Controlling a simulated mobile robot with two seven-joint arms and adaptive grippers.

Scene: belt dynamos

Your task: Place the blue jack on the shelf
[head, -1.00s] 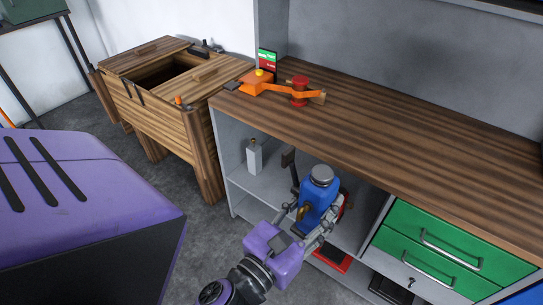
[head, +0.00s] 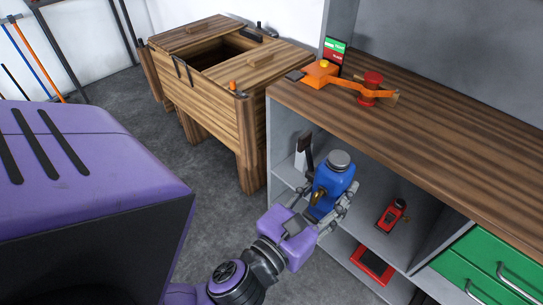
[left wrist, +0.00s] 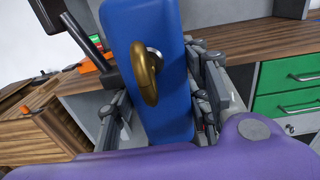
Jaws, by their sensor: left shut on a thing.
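The blue jack (head: 332,180), with a grey round cap and a brass part, is held upright in my left gripper (head: 322,205). The fingers close on both sides of its body. In the left wrist view, the blue jack (left wrist: 165,105) fills the middle between the fingers of my left gripper (left wrist: 160,110). The shelf (head: 365,222) is the grey board inside the open cabinet under the wooden worktop. The jack is in front of the cabinet opening, and I cannot tell if it overlaps the shelf edge. My right gripper is not in view.
A red jack (head: 391,215) stands on the shelf, to the right. A red flat object (head: 372,265) lies on the lower level. The worktop (head: 440,135) overhangs the shelf. Green drawers (head: 500,262) are at right, a wooden chest (head: 222,110) at left.

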